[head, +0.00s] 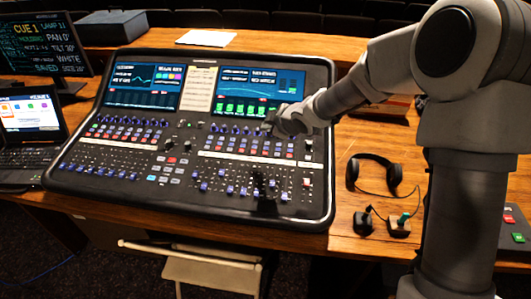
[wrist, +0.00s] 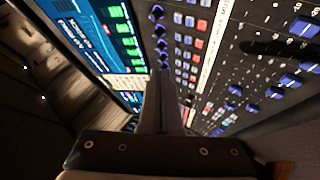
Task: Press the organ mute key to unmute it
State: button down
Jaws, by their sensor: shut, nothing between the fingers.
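The mixing desk (head: 130,185) is a black console with two screens, rows of blue knobs, red and white keys, and faders. My gripper (head: 272,124) is over its right half, just below the right screen, near the upper knob row. In the wrist view my gripper (wrist: 163,75) is shut and empty, its fingers pointing at the desk surface between the screen and the rows of keys. Red and white keys (wrist: 196,45) lie just right of the fingers. The labels are too small to read, so I cannot tell which key is the organ mute.
A laptop (head: 30,125) and a monitor (head: 40,45) stand left of the desk. Headphones (head: 375,173) and small dark devices (head: 397,225) lie on the wooden table to the right. A paper sheet (head: 206,38) lies behind. A stool (head: 190,262) stands in front.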

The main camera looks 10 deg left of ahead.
jog(key=shift+w+f+b, duration=0.15)
jog(key=shift+f+b, duration=1.05)
jog(key=shift+f, duration=0.25)
jog(key=shift+w+f+b, duration=0.15)
jog(key=shift+f+b, duration=1.1)
jog(key=shift+f, duration=0.15)
jog(key=shift+w+f+b, duration=0.15)
jog(key=shift+f+b, duration=1.05)
jog(key=shift+f, duration=0.25)
jog(key=shift+f, duration=0.15)
jog(key=shift+f+b, duration=0.3)
jog(key=shift+b, duration=0.1)
jog(key=shift+f, duration=0.25)
jog(key=shift+r+p, duration=0.4)
jog(key=shift+r, duration=0.35)
jog(key=r+p, duration=0.4)
jog(key=r, duration=0.1)
jog(key=shift+s, duration=0.25)
